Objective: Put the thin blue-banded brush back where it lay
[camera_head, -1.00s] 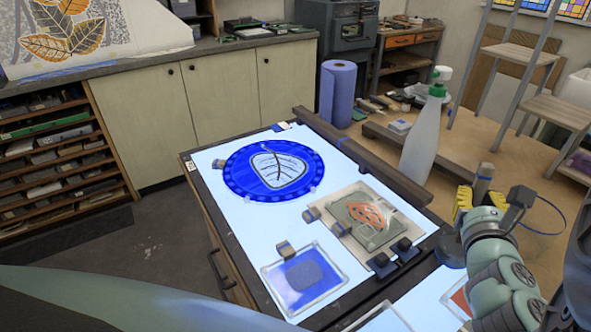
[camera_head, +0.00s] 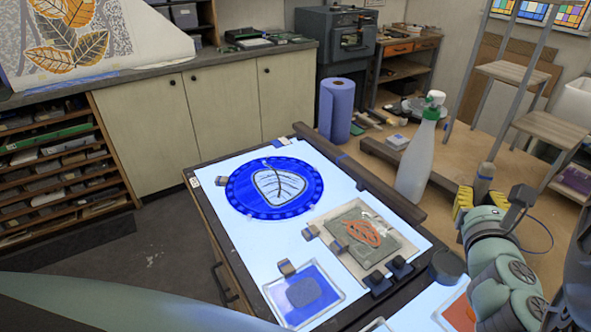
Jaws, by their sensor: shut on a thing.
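My gripper (camera_head: 478,203) is at the right, with yellow fingers beside a short, upright tan piece that carries a blue-grey band. I take this piece to be the blue-banded brush (camera_head: 484,180). My gripper is shut on it, and the wrist hides its lower part. It is held right of the white spray bottle, apart from the lit panel (camera_head: 225,215). Where the brush lay cannot be told from this view.
The spray bottle (camera_head: 415,160) with a green collar stands left of my gripper. A dark round pot (camera_head: 447,264) sits below it. The lit panel bears a blue leaf disc (camera_head: 245,205), a framed orange-leaf piece (camera_head: 395,225) and a blue tile (camera_head: 325,290). A blue roll (camera_head: 337,105) stands behind.

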